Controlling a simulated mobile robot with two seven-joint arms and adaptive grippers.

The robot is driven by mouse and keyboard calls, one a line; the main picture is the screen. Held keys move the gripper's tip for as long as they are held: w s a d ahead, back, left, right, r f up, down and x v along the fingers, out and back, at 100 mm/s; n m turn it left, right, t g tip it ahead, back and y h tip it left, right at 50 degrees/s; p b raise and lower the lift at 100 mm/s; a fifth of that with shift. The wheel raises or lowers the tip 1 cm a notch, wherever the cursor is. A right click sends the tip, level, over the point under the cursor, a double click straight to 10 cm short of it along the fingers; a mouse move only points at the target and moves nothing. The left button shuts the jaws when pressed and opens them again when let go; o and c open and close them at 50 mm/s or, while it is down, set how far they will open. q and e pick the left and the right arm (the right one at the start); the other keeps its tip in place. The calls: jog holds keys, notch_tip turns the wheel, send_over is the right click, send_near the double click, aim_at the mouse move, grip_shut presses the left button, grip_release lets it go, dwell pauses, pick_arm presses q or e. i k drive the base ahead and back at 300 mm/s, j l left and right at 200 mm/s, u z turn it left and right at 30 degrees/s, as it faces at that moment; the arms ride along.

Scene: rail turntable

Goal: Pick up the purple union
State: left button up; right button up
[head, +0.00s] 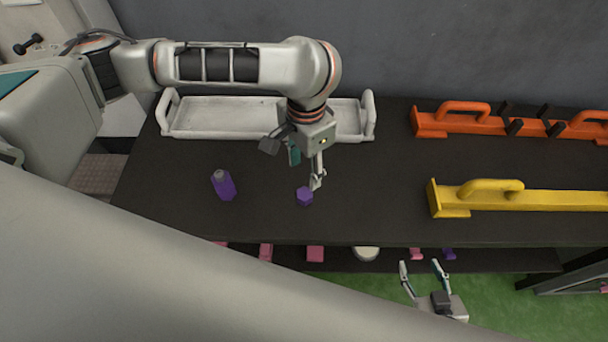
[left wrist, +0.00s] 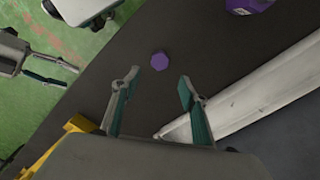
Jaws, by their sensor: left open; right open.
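The purple union (head: 304,196), a small six-sided piece, stands on the dark tabletop near its front edge. It also shows in the left wrist view (left wrist: 159,60), just beyond the gap between my left fingertips. My left gripper (head: 306,170) is open and empty, pointing down just behind the union; in the left wrist view its fingers (left wrist: 158,77) are spread apart. I cannot tell its exact height above the table. My right gripper (head: 420,266) is open and empty in front of the table edge, to the right; it also shows in the left wrist view (left wrist: 71,76).
A purple bottle-like piece with a grey top (head: 223,186) stands left of the union. A white tray (head: 225,118) lies behind. A yellow handled bar (head: 560,200) and an orange one (head: 460,122) lie at right. Small pink pieces (head: 315,254) lie on a lower shelf.

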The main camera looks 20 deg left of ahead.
aim_at(222, 182)
jog(key=k, duration=1)
